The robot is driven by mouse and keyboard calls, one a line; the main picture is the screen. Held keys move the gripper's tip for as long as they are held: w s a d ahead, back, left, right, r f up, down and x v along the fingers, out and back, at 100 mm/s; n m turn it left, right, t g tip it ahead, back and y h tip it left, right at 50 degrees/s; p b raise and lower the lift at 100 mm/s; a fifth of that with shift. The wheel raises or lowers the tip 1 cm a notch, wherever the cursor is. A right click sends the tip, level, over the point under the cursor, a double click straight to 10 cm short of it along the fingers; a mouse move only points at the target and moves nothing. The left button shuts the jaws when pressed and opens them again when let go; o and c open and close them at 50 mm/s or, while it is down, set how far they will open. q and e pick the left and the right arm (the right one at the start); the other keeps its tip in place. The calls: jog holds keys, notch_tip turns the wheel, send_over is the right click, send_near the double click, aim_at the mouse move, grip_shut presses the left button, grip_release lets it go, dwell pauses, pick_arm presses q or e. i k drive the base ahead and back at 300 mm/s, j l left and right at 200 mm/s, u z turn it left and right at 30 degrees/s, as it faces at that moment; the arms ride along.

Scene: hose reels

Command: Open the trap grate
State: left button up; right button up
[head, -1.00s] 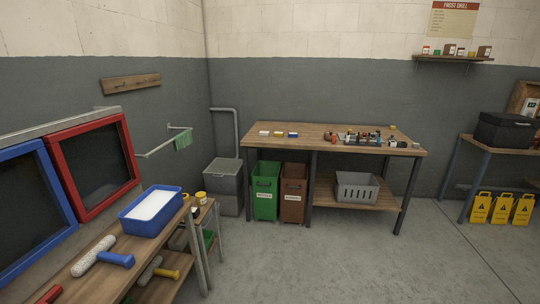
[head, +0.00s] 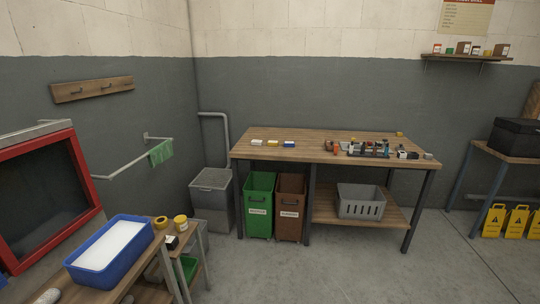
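A grey box (head: 211,208) stands on the floor in the back left corner, below a bent grey wall pipe (head: 226,130). Its top (head: 211,179) is a lighter grey panel that looks closed and may be the trap grate; slats or a handle are too small to tell. Neither of my grippers is in view.
A wooden workbench (head: 300,150) stands right of the box, with a green bin (head: 259,200), a brown bin (head: 290,205) and a grey crate (head: 361,201) under it. A table with a blue tray (head: 75,266) is at near left. The middle floor (head: 330,265) is clear.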

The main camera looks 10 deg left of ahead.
aim_at(213, 171)
jog(key=i+l+u, duration=0.1)
jog(key=i, duration=1.5)
jog(key=i+l+u, duration=0.15)
jog(key=i+u, duration=0.2)
jog(key=i, duration=0.2)
jog(key=i+l+u, duration=0.75)
jog(key=i, duration=0.25)
